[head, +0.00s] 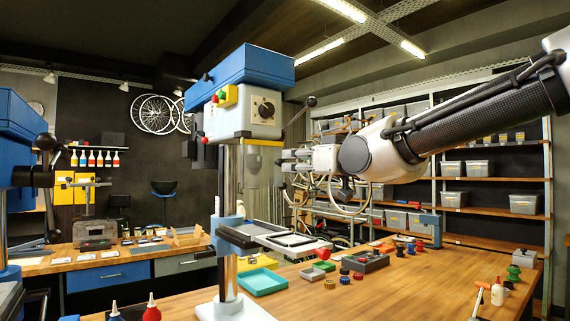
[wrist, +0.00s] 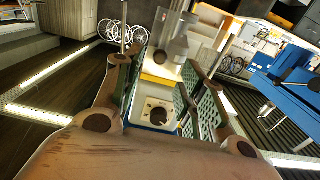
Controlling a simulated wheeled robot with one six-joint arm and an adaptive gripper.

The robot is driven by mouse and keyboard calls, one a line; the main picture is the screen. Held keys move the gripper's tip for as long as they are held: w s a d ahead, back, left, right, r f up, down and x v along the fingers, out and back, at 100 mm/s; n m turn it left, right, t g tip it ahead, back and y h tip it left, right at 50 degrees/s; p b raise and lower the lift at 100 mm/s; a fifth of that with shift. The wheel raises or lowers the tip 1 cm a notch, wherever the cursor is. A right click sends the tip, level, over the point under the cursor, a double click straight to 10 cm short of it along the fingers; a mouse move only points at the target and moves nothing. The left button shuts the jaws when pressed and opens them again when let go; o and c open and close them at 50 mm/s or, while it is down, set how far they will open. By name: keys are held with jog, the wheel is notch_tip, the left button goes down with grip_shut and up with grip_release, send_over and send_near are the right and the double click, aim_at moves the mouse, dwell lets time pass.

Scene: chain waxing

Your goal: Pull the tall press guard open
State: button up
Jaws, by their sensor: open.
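The tall press (head: 250,110) has a blue top, a cream head with a dark dial, and a bright column. Its guard (head: 262,168) looks like a pale, see-through piece hanging under a yellow band below the head; whether it is open or closed is hard to tell. My gripper (head: 284,160) is just right of the guard, level with it, with a small gap or light contact that I cannot tell apart. In the wrist view my gripper (wrist: 162,66) has its two green-padded fingers spread, with the cream press head (wrist: 157,112) and its dial seen between them. No object is held.
The press table (head: 268,236) sticks out below my gripper. The wooden bench (head: 350,292) holds a teal tray (head: 262,282), a grey divided tray (head: 364,262) and several small coloured parts. Another blue press (head: 20,150) stands at the left edge. Shelves with grey bins (head: 453,168) line the back right.

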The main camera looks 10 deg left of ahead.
aim_at(282, 162)
jog(key=x, duration=0.6)
jog(key=shift+w+a, duration=0.15)
jog(key=shift+a, duration=0.05)
jog(key=shift+f, duration=0.1)
grip_shut()
